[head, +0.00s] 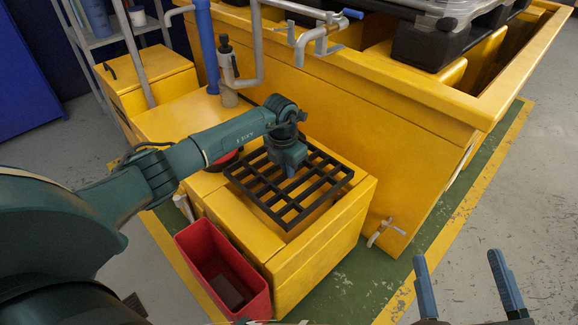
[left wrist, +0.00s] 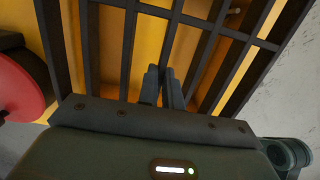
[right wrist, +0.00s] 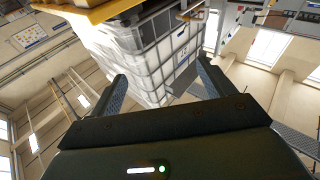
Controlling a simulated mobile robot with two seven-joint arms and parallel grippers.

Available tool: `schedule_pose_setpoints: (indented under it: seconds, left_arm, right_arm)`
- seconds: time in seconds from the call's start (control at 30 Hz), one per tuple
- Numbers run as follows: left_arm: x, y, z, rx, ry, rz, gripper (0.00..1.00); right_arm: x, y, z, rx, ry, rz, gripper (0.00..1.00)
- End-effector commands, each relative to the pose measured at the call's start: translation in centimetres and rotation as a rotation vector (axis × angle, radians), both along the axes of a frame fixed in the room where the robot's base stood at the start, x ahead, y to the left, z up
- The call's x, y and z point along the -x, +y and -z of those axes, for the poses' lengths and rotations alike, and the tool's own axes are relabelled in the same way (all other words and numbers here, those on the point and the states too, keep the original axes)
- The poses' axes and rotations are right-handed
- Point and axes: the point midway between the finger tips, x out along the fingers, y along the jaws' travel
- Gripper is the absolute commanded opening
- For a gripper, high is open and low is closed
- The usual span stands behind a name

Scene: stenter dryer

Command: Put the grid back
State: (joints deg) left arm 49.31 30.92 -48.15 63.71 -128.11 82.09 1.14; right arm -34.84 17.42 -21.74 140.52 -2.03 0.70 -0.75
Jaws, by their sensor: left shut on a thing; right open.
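The grid (head: 322,203) is a dark rectangular lattice over the top of a low yellow box (head: 322,240). My left gripper (head: 291,174) reaches down onto the grid and is shut on one of its bars. In the left wrist view the closed fingers (left wrist: 161,72) sit among the bars of the grid (left wrist: 130,50), with yellow surfaces below. I cannot tell whether the grid rests on the box or hangs slightly above it. My right gripper (head: 457,257) is open and empty at the lower right, away from the grid; its spread fingers (right wrist: 160,72) also show in the right wrist view.
A red bin (head: 258,303) stands against the front of the yellow box. A red round part (head: 226,160) lies beside the grid, partly behind my left arm. The large yellow machine wall (head: 370,135), pipes (head: 254,45) and a valve handle (head: 384,231) are close by. Floor at right is clear.

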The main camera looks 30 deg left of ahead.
Motion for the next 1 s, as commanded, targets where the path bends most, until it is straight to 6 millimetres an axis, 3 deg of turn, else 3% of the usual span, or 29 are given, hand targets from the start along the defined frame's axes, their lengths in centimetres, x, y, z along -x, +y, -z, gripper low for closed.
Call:
schedule_pose_setpoints:
  seconds: [0.03, 0.13, 0.5, 1.0]
  left_arm:
    - [0.0, -0.1, 1.1, 0.002, -0.002, 0.000, 0.00]
    - [-0.1, -0.1, 2.0, 0.002, -0.002, 0.000, 0.00]
    - [-0.1, -0.1, 4.6, 0.001, -0.002, 0.003, 0.00]
    - [-0.1, -0.1, 4.9, 0.002, -0.003, 0.003, 0.00]
  right_arm:
    - [0.0, 0.0, 0.5, -0.008, -0.012, -0.006, 0.81]
    - [-0.8, 0.0, -2.3, 0.000, -0.144, -0.018, 0.81]
    - [-1.2, -0.4, -5.5, 0.027, -0.396, -0.018, 0.81]
    - [-1.2, -0.4, -6.2, 0.031, -0.437, -0.016, 0.81]
